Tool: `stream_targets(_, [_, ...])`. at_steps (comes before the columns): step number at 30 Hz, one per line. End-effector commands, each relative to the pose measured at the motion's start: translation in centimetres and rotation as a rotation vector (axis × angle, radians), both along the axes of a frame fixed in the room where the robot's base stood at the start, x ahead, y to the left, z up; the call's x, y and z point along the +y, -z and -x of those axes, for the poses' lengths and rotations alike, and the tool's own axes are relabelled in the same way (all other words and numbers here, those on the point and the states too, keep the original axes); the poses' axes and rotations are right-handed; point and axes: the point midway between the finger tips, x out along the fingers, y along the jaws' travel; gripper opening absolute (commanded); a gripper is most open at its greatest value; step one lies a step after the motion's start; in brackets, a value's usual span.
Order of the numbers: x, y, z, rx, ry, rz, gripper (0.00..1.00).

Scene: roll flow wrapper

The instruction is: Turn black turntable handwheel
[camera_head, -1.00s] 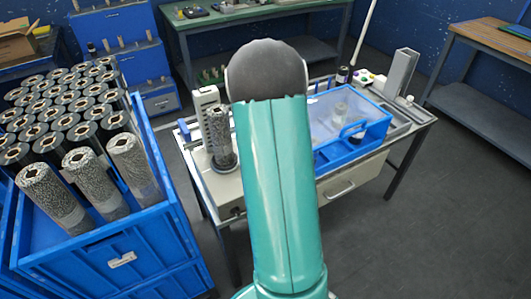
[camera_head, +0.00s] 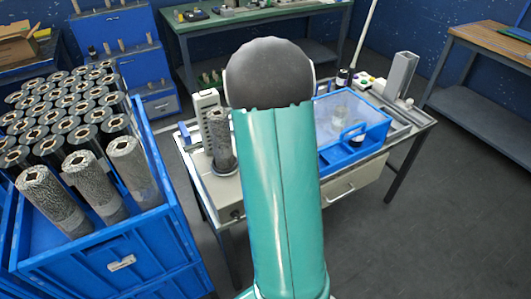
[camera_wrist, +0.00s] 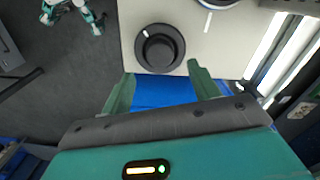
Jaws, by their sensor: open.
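The black handwheel (camera_wrist: 160,48) is a round knob with a raised centre and a white mark at its upper left. It sits on a pale panel (camera_wrist: 185,22) in the wrist view. My gripper (camera_wrist: 160,69) is open, its two green fingers pointing toward the handwheel from below. The fingertips show at the lower left and lower right of the handwheel, with nothing held between them. Whether they touch it is not clear. In the head view my arm hides the gripper. A patterned roll (camera_head: 221,140) stands upright on the machine's left end.
The wrapper table (camera_head: 345,188) also bears a blue machine with a clear cover (camera_head: 365,110). A blue crate (camera_head: 165,240) full of upright rolls stands at the left. Open floor lies at the right.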

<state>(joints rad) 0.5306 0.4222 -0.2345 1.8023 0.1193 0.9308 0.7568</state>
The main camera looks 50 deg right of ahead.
Motion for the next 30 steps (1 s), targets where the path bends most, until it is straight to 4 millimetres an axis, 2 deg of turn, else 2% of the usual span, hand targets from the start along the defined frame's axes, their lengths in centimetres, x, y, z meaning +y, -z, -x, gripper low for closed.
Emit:
stream_targets(1, [-0.1, -1.4, -0.1, -0.005, -0.001, 0.004, 0.61])
stream_targets(6, [0.0, -5.0, -0.1, -0.004, -0.001, 0.003, 0.61])
stream_targets(12, [0.0, -7.5, 0.0, -0.002, -0.001, 0.002, 0.61])
stream_targets(30, [0.0, -8.0, 0.0, 0.0, 0.0, 0.0, 0.61])
